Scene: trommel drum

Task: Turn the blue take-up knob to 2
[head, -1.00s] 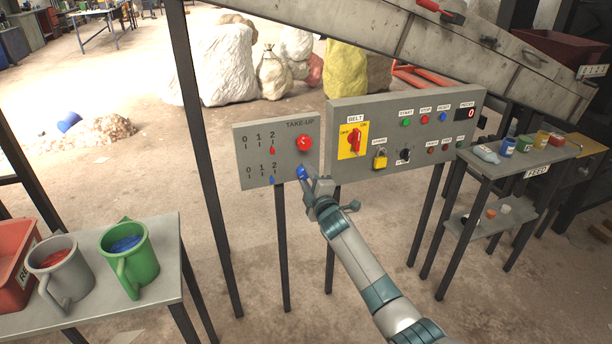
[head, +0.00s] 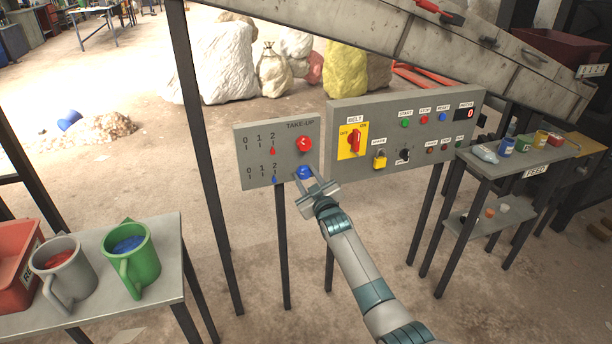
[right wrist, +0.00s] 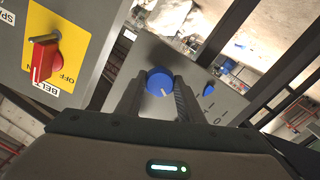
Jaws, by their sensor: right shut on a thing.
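The blue take-up knob (head: 304,173) is on the grey TAKE-UP panel (head: 258,160), below a red knob (head: 304,143). My right gripper (head: 313,184) is at the blue knob from the lower right. In the right wrist view the blue knob (right wrist: 160,81) sits between my two fingers, which are shut on it, and a pale mark shows on its lower right. A blue pointer (head: 274,179) stands under the 2 of the lower 0-1-2 scale. A red pointer (head: 272,150) stands under the upper 2. My left gripper is out of view.
The belt control panel (head: 400,125), with a red switch (head: 355,141) on a yellow plate, is close on the right. A dark post (head: 205,160) stands left of the panel. A green mug (head: 131,258) and a grey mug (head: 63,273) stand on the left table.

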